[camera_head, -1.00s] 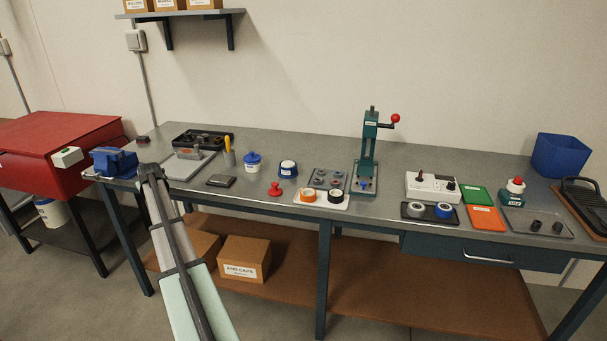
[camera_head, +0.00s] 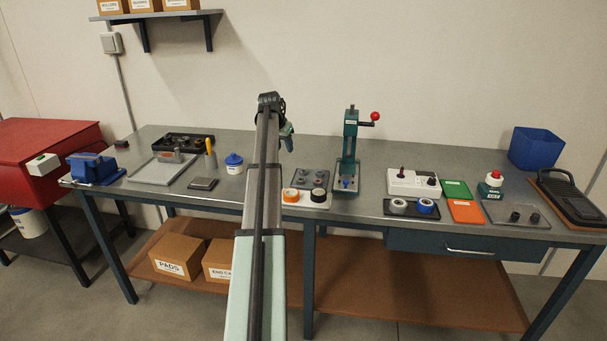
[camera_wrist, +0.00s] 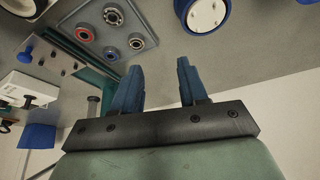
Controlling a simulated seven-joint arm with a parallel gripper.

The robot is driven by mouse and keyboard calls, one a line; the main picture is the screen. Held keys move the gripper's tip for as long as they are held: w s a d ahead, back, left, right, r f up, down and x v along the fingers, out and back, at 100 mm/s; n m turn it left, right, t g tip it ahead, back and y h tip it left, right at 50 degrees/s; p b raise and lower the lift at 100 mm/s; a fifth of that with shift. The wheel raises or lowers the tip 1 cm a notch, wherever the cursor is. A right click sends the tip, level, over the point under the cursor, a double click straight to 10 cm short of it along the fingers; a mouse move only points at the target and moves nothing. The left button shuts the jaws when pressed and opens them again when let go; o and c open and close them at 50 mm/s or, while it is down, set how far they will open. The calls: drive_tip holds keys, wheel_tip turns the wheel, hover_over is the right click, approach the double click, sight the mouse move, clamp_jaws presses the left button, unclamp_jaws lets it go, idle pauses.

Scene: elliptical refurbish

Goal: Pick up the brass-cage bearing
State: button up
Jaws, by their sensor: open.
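A grey bearing tray (camera_head: 302,180) lies on the workbench just left of the green press. In the wrist view the tray (camera_wrist: 72,20) holds several ring bearings. One is red inside (camera_wrist: 84,33), one shows an open ring of balls (camera_wrist: 113,15), and two are darker or grey. I cannot tell surely which has the brass cage. My gripper (camera_wrist: 158,68) is open, with nothing between its blue fingers. In the head view my gripper (camera_head: 288,140) is above the bench, behind and left of the tray.
The tall green press (camera_head: 349,150) with a red knob stands just right of the tray. A blue-and-white round container (camera_wrist: 205,14) is near my fingers in the wrist view. A blue-lidded jar (camera_head: 234,163) stands to the left.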

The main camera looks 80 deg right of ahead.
drive_tip(key=m, duration=0.1)
approach(304, 171)
drive_tip(key=shift+g, duration=0.3)
drive_tip(key=x, duration=0.8)
drive_tip(key=shift+w+d+f, duration=0.1)
drive_tip(key=shift+w+d, duration=0.05)
drive_tip(key=shift+w, duration=0.15)
drive_tip(key=shift+c, duration=0.3)
drive_tip(key=c, duration=0.6)
drive_tip(key=shift+c, duration=0.2)
wheel_tip(304, 171, up, 10)
drive_tip(key=w+a+r, duration=0.1)
drive_tip(key=w, duration=1.2)
drive_tip(key=shift+w+a, duration=0.25)
